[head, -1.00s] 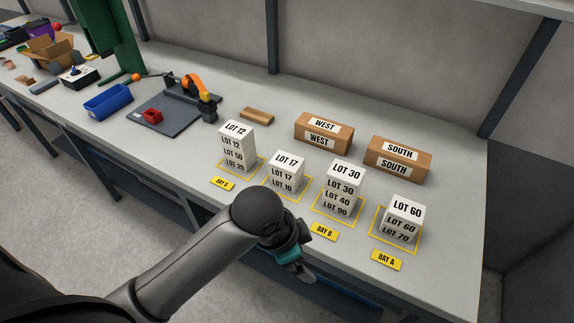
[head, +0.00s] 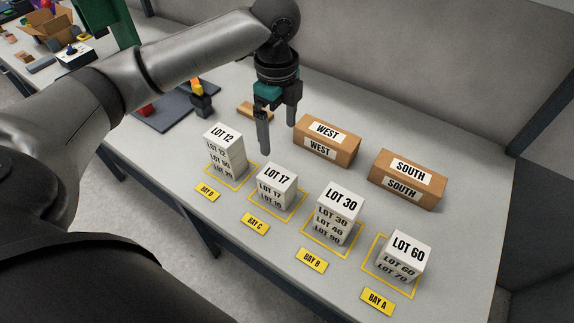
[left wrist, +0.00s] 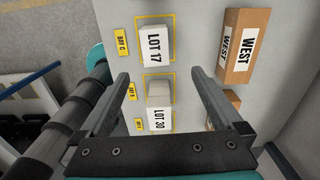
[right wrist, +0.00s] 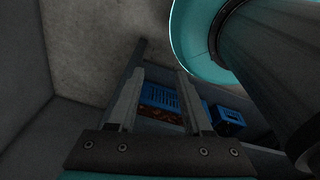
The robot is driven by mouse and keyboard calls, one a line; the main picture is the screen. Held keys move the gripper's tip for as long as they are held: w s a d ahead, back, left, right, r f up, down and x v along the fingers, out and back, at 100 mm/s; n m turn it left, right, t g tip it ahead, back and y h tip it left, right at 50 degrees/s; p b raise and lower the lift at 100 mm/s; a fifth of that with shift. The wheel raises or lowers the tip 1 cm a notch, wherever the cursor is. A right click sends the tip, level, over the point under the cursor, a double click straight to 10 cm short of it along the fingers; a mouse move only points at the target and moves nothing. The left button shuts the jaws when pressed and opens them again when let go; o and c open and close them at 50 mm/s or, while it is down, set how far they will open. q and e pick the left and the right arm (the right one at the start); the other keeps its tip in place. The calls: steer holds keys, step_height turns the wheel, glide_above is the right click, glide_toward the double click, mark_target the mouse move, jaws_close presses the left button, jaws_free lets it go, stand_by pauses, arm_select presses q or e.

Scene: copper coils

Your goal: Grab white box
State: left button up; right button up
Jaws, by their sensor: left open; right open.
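White boxes stand in four-cornered yellow outlines on the bench: a tall LOT 12 stack (head: 223,138), a LOT 17 stack (head: 276,177), a LOT 30 stack (head: 340,202) and a LOT 60 stack (head: 407,248). My left gripper (head: 278,137) is open and empty, pointing down above the bench behind LOT 17, left of the WEST carton. In the left wrist view, the LOT 17 box (left wrist: 155,46) and LOT 30 box (left wrist: 160,120) lie beyond its spread fingers (left wrist: 159,75). My right gripper (right wrist: 160,72) is open and empty, away from the boxes.
Brown cartons marked WEST (head: 327,140) and SOUTH (head: 407,179) stand behind the white stacks. Yellow bay tags (head: 312,260) lie along the front. A dark plate (head: 163,115) lies at left. Blue crates (right wrist: 230,120) show in the right wrist view.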

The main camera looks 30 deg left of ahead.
arm_select(q)
glide_above(279, 176)
step_height(279, 176, down, 5)
steer(key=shift+w+a+r+b, duration=0.1)
steer(key=shift+b, duration=0.35)
step_height(279, 176, down, 4)
steer(key=shift+f+b, duration=0.15)
steer(key=shift+b, duration=0.15)
steer(key=shift+f, duration=0.45)
steer(key=f, duration=0.3)
steer(key=f+b, duration=0.1)
steer(key=f, duration=0.1)
steer(key=shift+s, duration=0.25)
arm_select(e)
steer(key=s+f, duration=0.2)
steer(key=s, duration=0.1)
steer(key=shift+a+f, duration=0.1)
steer(key=shift+f, duration=0.2)
arm_select(q)
steer(key=c, duration=1.5)
arm_select(e)
steer(key=shift+s+g, duration=0.25)
steer(key=shift+g, duration=0.05)
